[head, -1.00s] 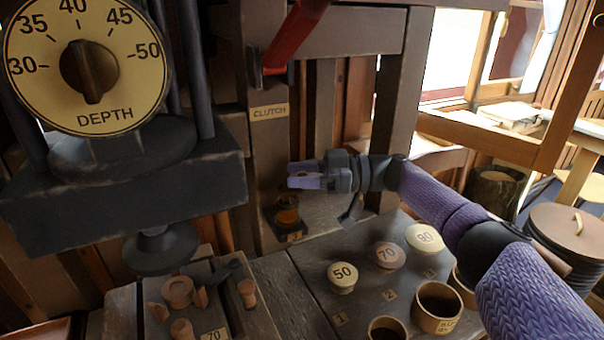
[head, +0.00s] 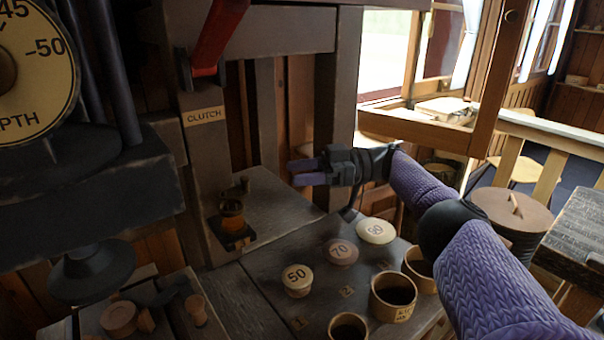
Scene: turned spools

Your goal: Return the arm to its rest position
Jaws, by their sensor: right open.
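My right arm comes in from the lower right with a purple sleeve. Its gripper (head: 305,171) is open and empty, held in the air above the bench and to the right of the clutch post. Below and left of it, a small amber-brown spool-like piece (head: 232,212) stands on a dark base on the bench. Three round knobs marked 50 (head: 298,280), 70 (head: 341,252) and 90 (head: 377,231) sit on the bench below the gripper, apart from it. My left gripper does not show.
A red lever (head: 217,38) hangs above the clutch label (head: 205,115). The depth dial (head: 30,75) and dark press (head: 90,180) fill the left. Several cups, such as one (head: 393,295), stand at the front. A lidded round container (head: 512,213) is at right, beside a rough table (head: 575,245).

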